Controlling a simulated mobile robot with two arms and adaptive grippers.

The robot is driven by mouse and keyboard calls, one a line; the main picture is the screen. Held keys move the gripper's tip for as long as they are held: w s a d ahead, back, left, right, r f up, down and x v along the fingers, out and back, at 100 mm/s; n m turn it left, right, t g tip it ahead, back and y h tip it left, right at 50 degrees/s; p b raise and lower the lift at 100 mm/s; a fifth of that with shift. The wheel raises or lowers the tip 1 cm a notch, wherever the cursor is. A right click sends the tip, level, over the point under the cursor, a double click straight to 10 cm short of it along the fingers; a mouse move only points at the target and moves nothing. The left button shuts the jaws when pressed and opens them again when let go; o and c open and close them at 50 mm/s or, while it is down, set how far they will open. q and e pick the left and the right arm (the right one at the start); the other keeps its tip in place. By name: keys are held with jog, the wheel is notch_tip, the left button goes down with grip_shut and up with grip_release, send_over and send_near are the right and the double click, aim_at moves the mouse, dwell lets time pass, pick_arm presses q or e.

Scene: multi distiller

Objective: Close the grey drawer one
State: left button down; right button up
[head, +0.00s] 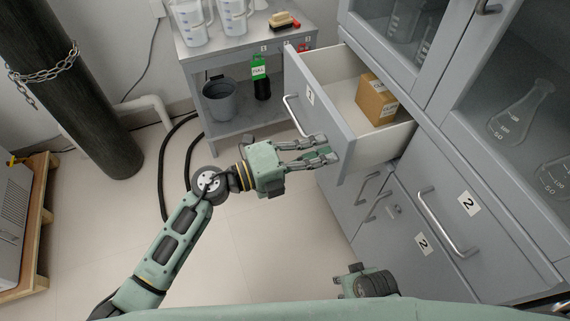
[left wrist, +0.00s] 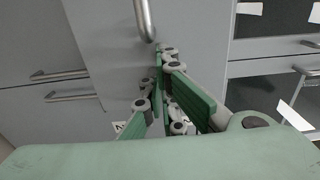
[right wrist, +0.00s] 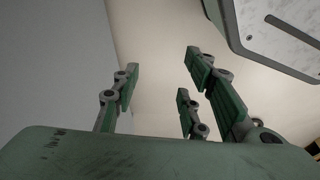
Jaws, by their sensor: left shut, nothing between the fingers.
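The grey drawer one (head: 320,108), labelled 1, is pulled out of the cabinet, its front facing left. A brown cardboard box (head: 376,100) sits inside it. Its bar handle (head: 296,115) also shows at the top of the left wrist view (left wrist: 145,20). My left gripper (head: 328,150) is shut and empty, with its fingers at the near end of the drawer front, below the handle in the picture. I cannot tell whether they touch the front. My right gripper (head: 362,278) is low by the lower cabinet; its fingers stand apart with nothing between them (right wrist: 160,85).
Lower cabinet fronts labelled 2 (head: 440,215) have bar handles. Glass doors with flasks (head: 518,112) are above right. A grey side table (head: 228,55) with jugs, a bucket and a green bottle stands behind. A dark chained cylinder (head: 70,90) stands left.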

aim_at(380, 131)
pick_arm(q)
jog(key=x, duration=0.7)
jog(key=shift+w+p, duration=0.25)
jog(key=shift+p, duration=0.15)
jog(key=x, duration=0.7)
jog(key=shift+d+f, duration=0.1)
jog(key=shift+d, duration=0.05)
jog(key=shift+w+d+b, duration=0.2)
jog(key=shift+d+b, duration=0.1)
jog(key=shift+d, duration=0.2)
pick_arm(e)
jog(key=shift+s+f, duration=0.2)
jog(key=shift+f, duration=0.3)
jog(key=shift+s+f, duration=0.15)
jog(key=shift+f, duration=0.3)
pick_arm(q)
jog(key=shift+r, duration=0.25)
